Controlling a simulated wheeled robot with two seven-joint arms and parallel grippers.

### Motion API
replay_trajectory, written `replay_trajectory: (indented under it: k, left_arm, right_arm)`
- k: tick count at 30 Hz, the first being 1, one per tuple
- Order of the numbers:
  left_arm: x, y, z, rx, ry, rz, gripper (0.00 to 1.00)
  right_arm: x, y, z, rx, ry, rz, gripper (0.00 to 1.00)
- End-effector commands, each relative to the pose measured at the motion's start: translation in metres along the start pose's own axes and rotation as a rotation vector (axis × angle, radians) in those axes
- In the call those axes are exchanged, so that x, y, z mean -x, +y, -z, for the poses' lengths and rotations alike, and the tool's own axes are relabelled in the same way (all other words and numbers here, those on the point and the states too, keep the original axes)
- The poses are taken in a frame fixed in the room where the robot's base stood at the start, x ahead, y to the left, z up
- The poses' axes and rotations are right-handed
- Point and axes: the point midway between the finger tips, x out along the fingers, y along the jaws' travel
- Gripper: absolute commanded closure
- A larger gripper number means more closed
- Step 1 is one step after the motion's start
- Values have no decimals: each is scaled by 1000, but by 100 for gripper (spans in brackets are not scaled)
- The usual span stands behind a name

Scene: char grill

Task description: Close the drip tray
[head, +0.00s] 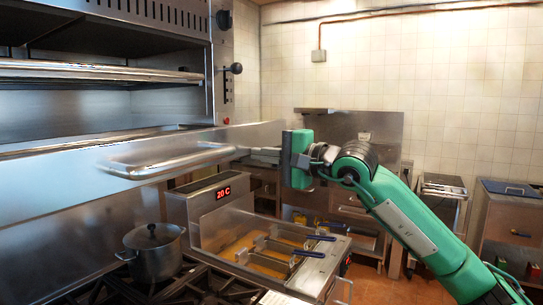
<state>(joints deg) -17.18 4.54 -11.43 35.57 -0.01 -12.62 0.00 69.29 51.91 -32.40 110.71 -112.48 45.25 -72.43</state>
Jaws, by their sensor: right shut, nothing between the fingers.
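The drip tray (45,190) shows as a long, shiny metal front running across the left and middle, below the char grill (110,100). A tubular handle (150,172) sticks out from its front. The top edge of the tray front stands out from the grill body, so the tray looks at least partly out; how far I cannot tell. My right gripper (242,154) is shut and empty, its fingers pointing left at the right end of the handle. Whether they touch it is unclear. My left gripper is not in view.
Below are a lidded pot (152,255) on a stove and a fryer (205,192) with a red display and blue-handled baskets (275,262). A metal counter (350,125) stands behind my right arm. Open floor shows at the lower right.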

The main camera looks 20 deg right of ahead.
Motion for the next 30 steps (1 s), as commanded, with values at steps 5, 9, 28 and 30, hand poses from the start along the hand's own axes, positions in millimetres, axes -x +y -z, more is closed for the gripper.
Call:
replay_trajectory:
  k: [5, 9, 28, 30]
  left_arm:
    - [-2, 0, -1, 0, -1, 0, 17]
    - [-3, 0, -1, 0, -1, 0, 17]
    - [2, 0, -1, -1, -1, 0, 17]
    - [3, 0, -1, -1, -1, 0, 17]
  right_arm:
    - [-41, 0, -2, -4, -4, 1, 100]
    - [-82, 0, -2, -4, -5, 1, 100]
    - [-210, 0, -1, -1, -1, -1, 100]
    - [-214, 0, -1, -1, -1, 0, 100]
